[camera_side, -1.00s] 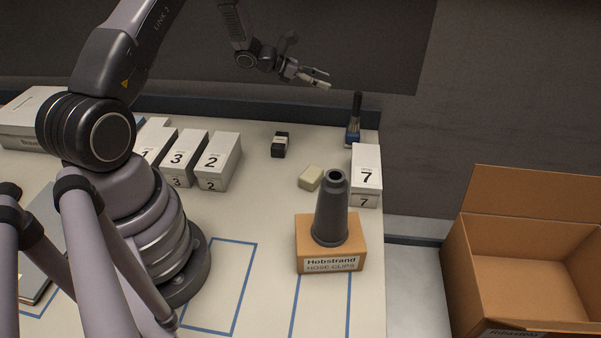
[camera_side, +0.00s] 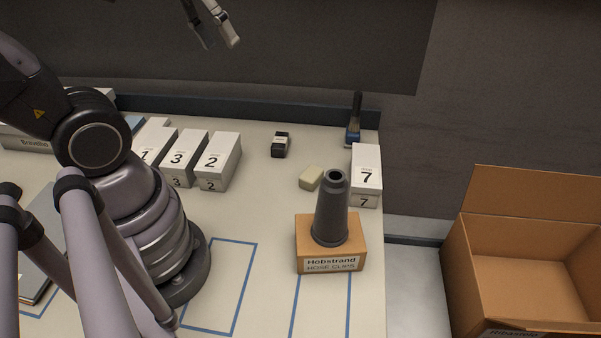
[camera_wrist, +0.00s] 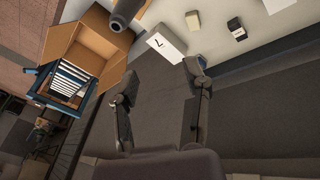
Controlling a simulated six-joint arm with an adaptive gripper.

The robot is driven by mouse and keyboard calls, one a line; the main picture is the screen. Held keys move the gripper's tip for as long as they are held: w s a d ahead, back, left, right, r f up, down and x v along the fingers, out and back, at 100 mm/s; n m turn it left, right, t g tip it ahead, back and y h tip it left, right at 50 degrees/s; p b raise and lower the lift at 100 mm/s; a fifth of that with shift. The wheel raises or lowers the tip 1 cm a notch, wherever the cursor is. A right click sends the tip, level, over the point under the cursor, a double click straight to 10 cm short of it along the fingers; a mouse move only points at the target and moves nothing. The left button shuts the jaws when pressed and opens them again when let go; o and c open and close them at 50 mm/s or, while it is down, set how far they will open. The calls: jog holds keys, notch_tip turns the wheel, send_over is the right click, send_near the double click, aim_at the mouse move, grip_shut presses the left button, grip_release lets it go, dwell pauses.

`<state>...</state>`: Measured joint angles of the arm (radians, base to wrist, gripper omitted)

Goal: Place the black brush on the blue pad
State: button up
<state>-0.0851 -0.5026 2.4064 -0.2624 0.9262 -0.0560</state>
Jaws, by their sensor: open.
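A dark upright item (camera_side: 354,118), which looks like the black brush, stands at the back right of the table behind the box marked 7. Its upper part is a thin black handle and its lower part is blue. I cannot clearly make out a blue pad; a small blue patch (camera_side: 135,122) shows behind the box marked 1, mostly hidden. My gripper (camera_side: 220,44) is open and empty, high above the back of the table, left of the dark item. In the wrist view its two fingers (camera_wrist: 160,72) are apart with nothing between them.
Boxes marked 3 (camera_side: 184,157), 2 (camera_side: 218,160) and 7 (camera_side: 366,168) stand on the table. A black labelled block (camera_side: 280,145), a beige block (camera_side: 311,178) and a grey cone (camera_side: 331,210) on a Hobstrand box (camera_side: 331,260) are nearby. An open carton (camera_side: 525,265) is at right.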

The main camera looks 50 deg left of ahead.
jog(key=s+m, duration=0.1)
jog(key=s+a+m+t+y, duration=0.1)
jog(key=s+a+m+y, duration=0.1)
jog(key=s, duration=0.1)
jog(key=shift+s+a+r+t, duration=0.1)
jog(key=shift+a+r+t, duration=0.15)
jog(key=shift+t, duration=0.15)
dwell(0.9)
